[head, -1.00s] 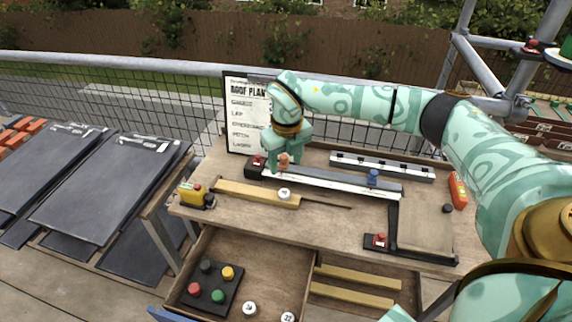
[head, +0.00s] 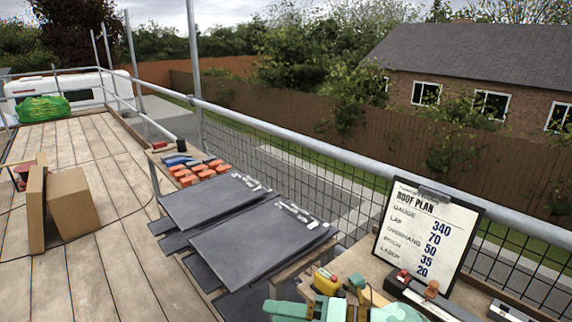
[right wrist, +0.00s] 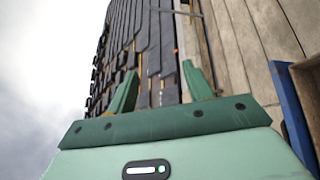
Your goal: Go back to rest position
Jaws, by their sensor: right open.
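My right gripper (head: 312,309) shows at the bottom edge of the head view, partly cut off, close to the yellow tool on the bench. In the right wrist view its two green fingers (right wrist: 160,80) stand apart with nothing between them. Beyond the fingers lie dark roof slates (right wrist: 145,45) and wooden boards (right wrist: 250,40). My left gripper is not in view.
The workbench (head: 365,262) carries a yellow tool (head: 327,281) and a roof plan board (head: 428,232). Slate stacks (head: 255,245) lie left of it. A cardboard box (head: 73,203) stands on the deck (head: 110,240). A guard rail (head: 340,150) runs behind.

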